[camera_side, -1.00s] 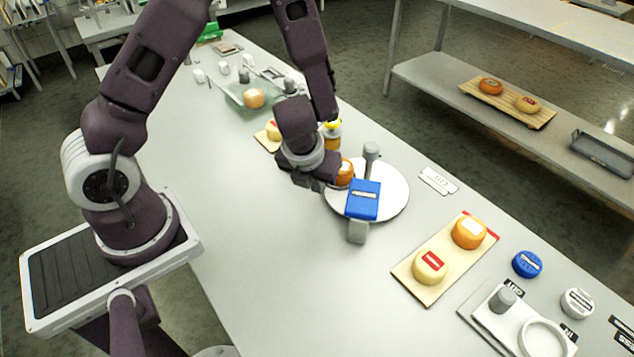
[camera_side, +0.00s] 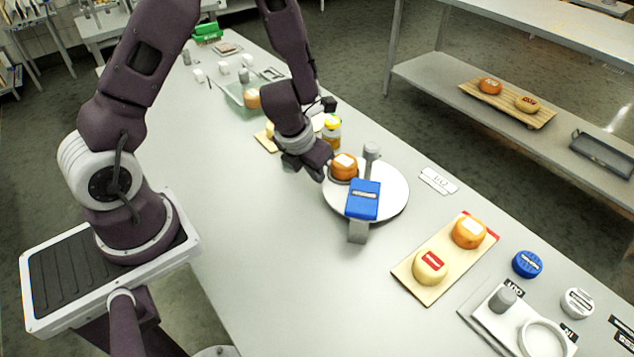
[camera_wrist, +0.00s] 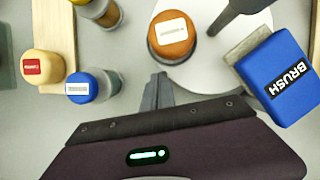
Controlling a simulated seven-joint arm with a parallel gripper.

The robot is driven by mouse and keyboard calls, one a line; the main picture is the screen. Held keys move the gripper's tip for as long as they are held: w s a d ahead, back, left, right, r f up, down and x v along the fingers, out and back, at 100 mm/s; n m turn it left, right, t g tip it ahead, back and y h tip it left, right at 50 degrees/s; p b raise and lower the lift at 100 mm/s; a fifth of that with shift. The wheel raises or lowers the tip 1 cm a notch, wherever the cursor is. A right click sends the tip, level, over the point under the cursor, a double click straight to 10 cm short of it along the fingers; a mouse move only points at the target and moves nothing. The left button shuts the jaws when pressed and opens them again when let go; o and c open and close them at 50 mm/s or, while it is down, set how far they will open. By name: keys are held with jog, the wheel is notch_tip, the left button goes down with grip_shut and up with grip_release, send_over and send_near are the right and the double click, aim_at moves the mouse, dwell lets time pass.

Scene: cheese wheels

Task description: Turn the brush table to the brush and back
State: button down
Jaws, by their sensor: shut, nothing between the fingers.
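The brush table is a white round plate (camera_side: 395,198), also at the upper right in the wrist view (camera_wrist: 205,72). An orange cheese wheel (camera_side: 344,167) with a white label sits on its left part; it also shows in the wrist view (camera_wrist: 172,48). A grey upright peg (camera_side: 371,158) stands on the plate's far side. The blue brush (camera_side: 363,201), marked BRUSH in the wrist view (camera_wrist: 280,78), is on a grey post and overhangs the plate's near edge. My gripper (camera_side: 324,174) is shut and empty, left of the plate, its fingertips (camera_wrist: 160,80) apart from the cheese.
Jars, one yellow-topped (camera_side: 332,130) and one blue-topped (camera_wrist: 82,88), stand behind and left of my gripper. A board (camera_side: 425,290) with two cheeses lies at front right. A glassy tray (camera_side: 235,95) is farther back. The counter's near left part is clear.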

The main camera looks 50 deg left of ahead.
jog(key=shift+w+a+m+h, duration=0.5)
jog(key=shift+w+a+m, duration=0.4)
jog(key=shift+m, duration=0.3)
jog(key=shift+w, duration=0.2)
jog(key=s+a+r+n+t+y, duration=0.2)
jog(key=s+r+n, duration=0.1)
jog(key=r+n, duration=0.7)
jog(key=s+a+r+n+t+y, duration=0.25)
jog(key=r+n, duration=0.55)
jog(key=r, duration=0.4)
jog(key=s+d+r+n+g+h, duration=0.1)
jog(key=s+d+r+n+h, duration=0.1)
jog(key=s+d+n, duration=0.3)
jog(key=s+d+r+n+g+h, duration=0.1)
jog(key=s+d+n, duration=0.5)
jog(key=s+n, duration=0.6)
jog(key=shift+d+r+n+g+h, duration=0.3)
jog(key=shift+n+g+h, duration=0.2)
jog(key=shift+g+h, duration=0.2)
